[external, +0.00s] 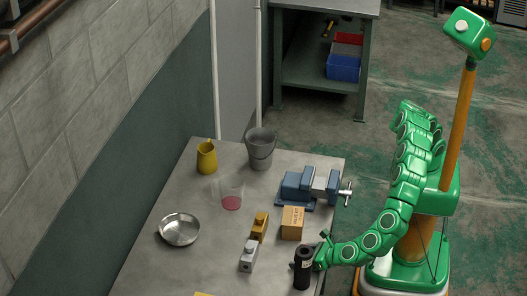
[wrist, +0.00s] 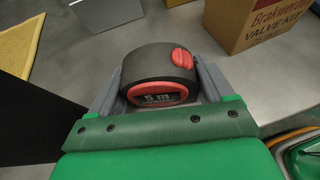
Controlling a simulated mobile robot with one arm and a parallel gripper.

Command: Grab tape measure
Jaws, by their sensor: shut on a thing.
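The tape measure (wrist: 158,68) is a round dark grey case with a red-rimmed "5 m" label and a red button on top. It sits between the two grey fingers of my gripper (wrist: 160,82), which are shut on its sides. I cannot tell whether it touches the table or hangs just above it. In the external view my gripper (external: 317,257) is low at the table's right edge, beside a black cylinder (external: 303,270). The tape measure cannot be made out there; the cylinder and gripper block it.
The black cylinder stands close left in the wrist view (wrist: 35,110). A cardboard valve kit box (external: 292,223) stands behind my gripper, with a blue vise (external: 305,187) beyond. Grey (external: 249,256) and yellow (external: 259,226) blocks lie left.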

